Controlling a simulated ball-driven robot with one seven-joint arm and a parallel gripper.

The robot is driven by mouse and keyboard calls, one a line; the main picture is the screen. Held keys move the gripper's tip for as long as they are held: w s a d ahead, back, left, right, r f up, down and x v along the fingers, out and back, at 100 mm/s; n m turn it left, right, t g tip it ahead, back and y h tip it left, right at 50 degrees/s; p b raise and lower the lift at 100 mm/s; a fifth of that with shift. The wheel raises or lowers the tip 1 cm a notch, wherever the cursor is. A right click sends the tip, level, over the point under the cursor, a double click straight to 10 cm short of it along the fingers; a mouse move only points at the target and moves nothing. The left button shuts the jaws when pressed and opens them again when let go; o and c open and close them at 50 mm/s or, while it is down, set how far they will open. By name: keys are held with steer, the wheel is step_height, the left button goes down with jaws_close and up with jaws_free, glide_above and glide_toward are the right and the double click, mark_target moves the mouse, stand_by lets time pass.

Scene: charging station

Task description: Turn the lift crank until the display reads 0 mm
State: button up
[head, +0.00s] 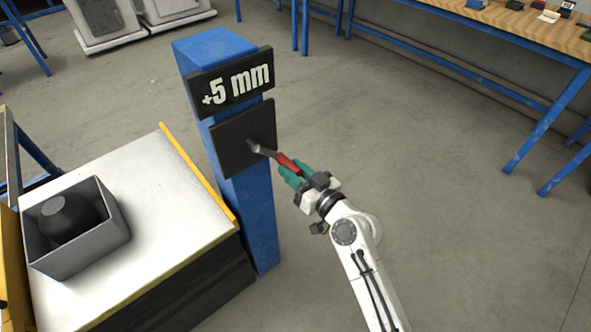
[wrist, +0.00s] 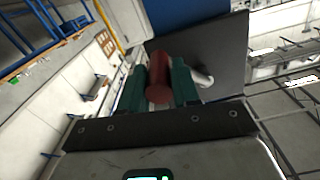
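The display (head: 236,86) on the blue post (head: 254,215) reads +5 mm. Below it is a dark square plate (head: 232,140), which carries the crank. The crank's grey arm (head: 262,150) comes out of the plate and leads to a red handle (head: 286,161). My gripper (head: 293,172) has green fingers and is around the red handle. In the wrist view the red handle (wrist: 159,78) sits between the two green fingers, apparently touching both, with the dark plate (wrist: 222,60) behind. The handle's lower end is partly hidden by the gripper.
A white-topped table (head: 165,200) with yellow edging stands left of the post, bearing a grey open box (head: 115,235) with a dark round object (head: 68,217) in it. A wooden workbench (head: 500,22) is at the back right. The floor right of my arm is clear.

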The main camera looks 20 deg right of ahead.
steer(key=o, duration=0.4)
steer(key=b+v, duration=0.1)
steer(key=v, duration=0.9)
steer(key=shift+s+d+r+b, duration=0.1)
steer(key=shift+s+b, duration=0.3)
steer(key=s+a+f+n+g, duration=0.1)
steer(key=s+f+g, duration=0.8)
steer(key=s+f, duration=0.2)
steer(key=s+d+f+m+g+h, duration=0.2)
steer(key=s+d+g+h, duration=0.15)
steer(key=s, duration=0.35)
steer(key=s+d+f+m+g+h, duration=0.1)
steer(key=s+d+g+h, duration=0.2)
steer(key=s, duration=0.5)
steer(key=shift+g+y, duration=0.35)
step_height(320, 180, up, 13)
steer(key=p, duration=1.3)
steer(key=shift+s+d+r, duration=0.15)
steer(key=shift+s+r, duration=0.05)
steer(key=shift+r, duration=0.05)
